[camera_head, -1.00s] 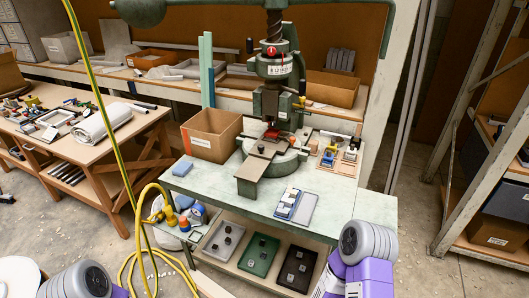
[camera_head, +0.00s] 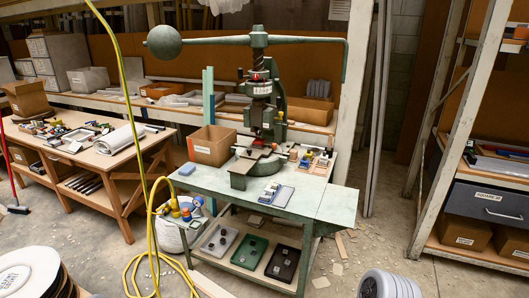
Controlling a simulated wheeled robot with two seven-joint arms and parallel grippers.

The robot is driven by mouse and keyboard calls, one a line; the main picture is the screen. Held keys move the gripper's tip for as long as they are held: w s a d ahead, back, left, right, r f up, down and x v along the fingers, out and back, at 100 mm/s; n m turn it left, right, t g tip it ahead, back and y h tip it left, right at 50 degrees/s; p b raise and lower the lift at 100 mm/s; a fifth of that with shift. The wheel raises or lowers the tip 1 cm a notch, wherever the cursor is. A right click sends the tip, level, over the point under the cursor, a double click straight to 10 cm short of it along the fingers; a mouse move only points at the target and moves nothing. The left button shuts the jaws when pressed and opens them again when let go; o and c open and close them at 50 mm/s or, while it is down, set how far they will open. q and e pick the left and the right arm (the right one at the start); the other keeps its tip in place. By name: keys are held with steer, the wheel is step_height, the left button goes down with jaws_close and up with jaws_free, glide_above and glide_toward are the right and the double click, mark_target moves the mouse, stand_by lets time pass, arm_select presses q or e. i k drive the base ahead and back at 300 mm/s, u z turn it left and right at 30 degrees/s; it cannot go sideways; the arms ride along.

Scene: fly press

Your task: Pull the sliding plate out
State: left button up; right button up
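The green fly press (camera_head: 268,118) stands on a pale green metal table (camera_head: 212,181) in the middle of the head view. Its screw and cross arm, with a round ball weight (camera_head: 164,42) at the left end, rise above it. A flat dark plate (camera_head: 243,166) sticks out toward the front left from under the press head, over the round press bed (camera_head: 268,166). How far it is slid out is hard to tell at this size. Neither gripper is in view; only a grey rounded link of my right arm shows at the bottom right edge.
A cardboard box (camera_head: 211,145) stands left of the press. Parts trays (camera_head: 250,252) fill the lower shelf. A yellow hose (camera_head: 150,236) runs down to the floor at left. The table's right end is clear.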

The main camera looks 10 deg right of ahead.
mark_target(252, 153)
steer(key=z, duration=0.55)
steer(key=i, duration=0.6)
steer(key=z, duration=0.3)
